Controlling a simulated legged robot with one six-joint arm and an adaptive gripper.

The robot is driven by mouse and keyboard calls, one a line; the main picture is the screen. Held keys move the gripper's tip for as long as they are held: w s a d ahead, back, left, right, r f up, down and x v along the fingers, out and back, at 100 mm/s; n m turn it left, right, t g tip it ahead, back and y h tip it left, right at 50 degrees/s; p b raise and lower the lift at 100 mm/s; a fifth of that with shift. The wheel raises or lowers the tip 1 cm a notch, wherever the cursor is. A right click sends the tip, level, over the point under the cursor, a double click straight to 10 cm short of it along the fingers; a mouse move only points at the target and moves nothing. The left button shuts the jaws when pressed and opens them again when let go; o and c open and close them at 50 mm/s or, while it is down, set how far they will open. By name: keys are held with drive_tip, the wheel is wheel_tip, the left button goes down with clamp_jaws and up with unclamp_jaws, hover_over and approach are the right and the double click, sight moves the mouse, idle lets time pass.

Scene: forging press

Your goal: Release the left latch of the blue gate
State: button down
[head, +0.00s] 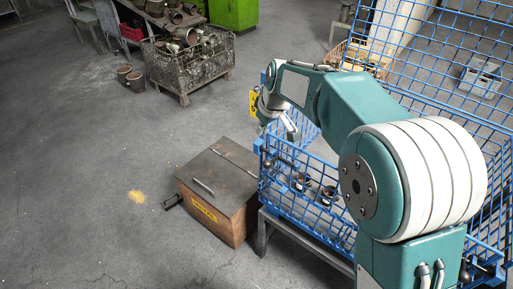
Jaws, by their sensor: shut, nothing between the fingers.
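The blue gate (310,213) is the front wire-mesh panel of a blue wire basket, and it stands upright. A small dark fitting at its upper left corner looks like the left latch (268,161); its exact position is too small to tell. A similar dark fitting, likely the right latch (466,270), shows at the lower right. My gripper (289,130) is above the basket's left side, a little above and to the right of the left latch, and appears apart from it. Its fingers are shut and empty. My arm hides much of the basket's middle and right.
Small dark round parts (329,195) lie inside the basket, which rests on a grey stand (305,248). A brown lidded box (219,190) stands close to its left. A wire crate (190,62) of metal parts stands farther back. The floor at left is open.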

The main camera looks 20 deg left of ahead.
idle(0.3)
wheel_tip(320, 180, down, 10)
drive_tip(key=shift+s+d, duration=0.15)
idle(0.7)
drive_tip(key=shift+f, duration=0.1)
drive_tip(key=d, duration=0.1)
drive_tip(key=s+d, duration=0.1)
drive_tip(key=d, duration=0.2)
drive_tip(key=shift+s+d, duration=0.15)
drive_tip(key=shift+s, duration=0.2)
